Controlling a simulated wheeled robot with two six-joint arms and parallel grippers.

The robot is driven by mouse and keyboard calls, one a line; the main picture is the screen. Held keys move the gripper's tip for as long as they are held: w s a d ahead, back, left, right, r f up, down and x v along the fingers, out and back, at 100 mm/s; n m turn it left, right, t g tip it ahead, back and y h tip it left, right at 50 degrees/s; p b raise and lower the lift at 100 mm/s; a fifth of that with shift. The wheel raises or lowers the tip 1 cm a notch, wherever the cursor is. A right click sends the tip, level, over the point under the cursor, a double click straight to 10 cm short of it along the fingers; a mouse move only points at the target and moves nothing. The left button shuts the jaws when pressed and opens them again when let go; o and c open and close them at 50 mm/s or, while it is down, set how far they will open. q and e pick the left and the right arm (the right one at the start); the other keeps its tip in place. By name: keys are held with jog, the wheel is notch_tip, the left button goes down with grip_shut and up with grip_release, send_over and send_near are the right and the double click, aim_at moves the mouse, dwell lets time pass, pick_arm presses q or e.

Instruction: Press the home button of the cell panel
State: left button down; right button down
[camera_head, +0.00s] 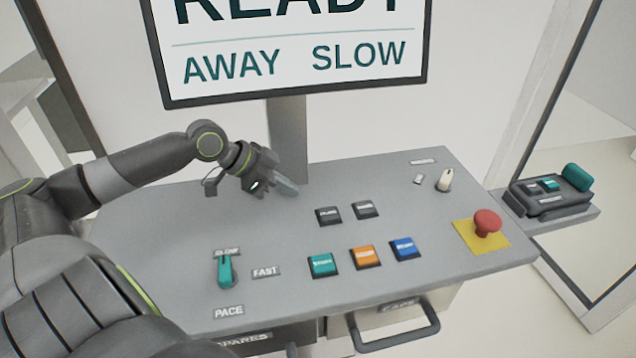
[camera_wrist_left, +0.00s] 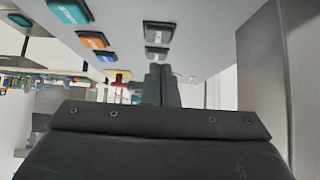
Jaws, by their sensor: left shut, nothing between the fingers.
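The grey cell panel (camera_head: 170,225) slopes across the middle of the head view. Its front row has a teal button (camera_head: 322,265), an orange button (camera_head: 365,257) and a blue button (camera_head: 404,248). Behind them are two black buttons, a left one (camera_head: 328,215) and a right one (camera_head: 365,209). The lettering on the buttons is too small to read surely, so I cannot tell which is home. My left gripper (camera_head: 290,188) is shut and empty, above the panel, behind and left of the black buttons. Its fingers (camera_wrist_left: 160,82) also show in the left wrist view. My right gripper is out of view.
A red mushroom button (camera_head: 486,222) on a yellow plate stands at the right. A white knob (camera_head: 445,179) stands behind it. A teal lever (camera_head: 225,270) stands at the front left. A screen (camera_head: 295,88) reading READY, AWAY and SLOW stands on a post behind.

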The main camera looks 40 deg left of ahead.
aim_at(333, 212)
pick_arm(q)
jog(key=x, duration=0.2)
jog(key=shift+w+d, duration=0.1)
jog(key=shift+d, duration=0.3)
jog(key=p+x, duration=0.1)
jog(key=x, duration=0.3)
jog(key=shift+w+f, duration=0.1)
jog(key=shift+f, duration=0.1)
jog(key=shift+p+x, duration=0.3)
jog(key=shift+x, duration=1.1)
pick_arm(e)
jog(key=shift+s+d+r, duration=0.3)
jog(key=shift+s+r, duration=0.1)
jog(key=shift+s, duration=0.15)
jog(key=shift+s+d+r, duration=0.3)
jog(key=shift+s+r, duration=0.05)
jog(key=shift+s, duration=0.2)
